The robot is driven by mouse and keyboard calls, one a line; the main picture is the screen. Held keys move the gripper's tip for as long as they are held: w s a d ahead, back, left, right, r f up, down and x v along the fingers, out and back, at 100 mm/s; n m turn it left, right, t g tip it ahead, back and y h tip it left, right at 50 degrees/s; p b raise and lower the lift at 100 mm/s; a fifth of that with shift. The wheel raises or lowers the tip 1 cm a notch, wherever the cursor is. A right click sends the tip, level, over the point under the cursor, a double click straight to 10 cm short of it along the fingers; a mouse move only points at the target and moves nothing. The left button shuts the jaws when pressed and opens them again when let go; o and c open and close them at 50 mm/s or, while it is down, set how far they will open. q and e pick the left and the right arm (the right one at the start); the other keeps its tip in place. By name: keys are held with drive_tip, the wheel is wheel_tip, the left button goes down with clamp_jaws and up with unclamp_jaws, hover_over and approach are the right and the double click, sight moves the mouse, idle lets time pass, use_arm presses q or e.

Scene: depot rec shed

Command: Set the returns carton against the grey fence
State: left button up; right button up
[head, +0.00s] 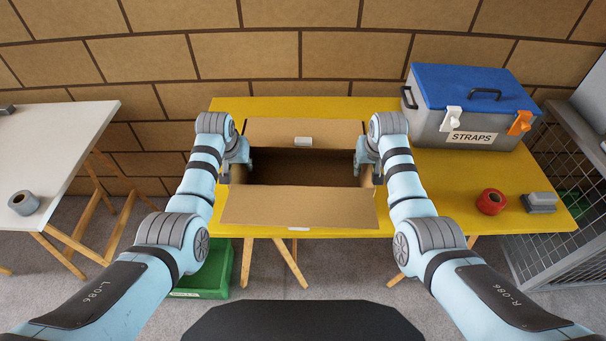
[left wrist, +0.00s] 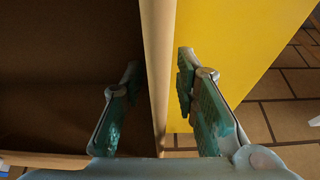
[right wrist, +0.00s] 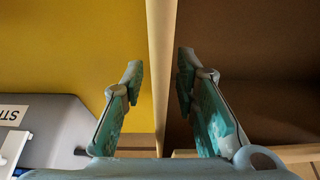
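The open brown carton (head: 298,207) sits on the yellow table, its front and back flaps folded outward and its inside dark. My left gripper (head: 238,165) is at its left wall; in the left wrist view the open fingers (left wrist: 158,82) straddle the wall's top edge (left wrist: 157,40), with small gaps. My right gripper (head: 366,166) is at its right wall; in the right wrist view the open fingers (right wrist: 160,82) straddle that edge (right wrist: 161,40), also with small gaps. A grey wire-mesh structure (head: 547,262) stands at the right; I cannot tell whether it is the fence.
On the yellow table (head: 450,215) are a grey strap box (head: 432,122) with a blue lid, a red tape roll (head: 491,201) and a small grey block (head: 539,202). A green crate (head: 207,283) is on the floor. A white table (head: 60,135) with grey tape (head: 23,203) stands left.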

use_arm(q)
drive_tip(key=shift+r, duration=0.1)
use_arm(e)
drive_tip(key=shift+s+r, duration=0.1)
use_arm(q)
clamp_jaws()
use_arm(e)
clamp_jaws()
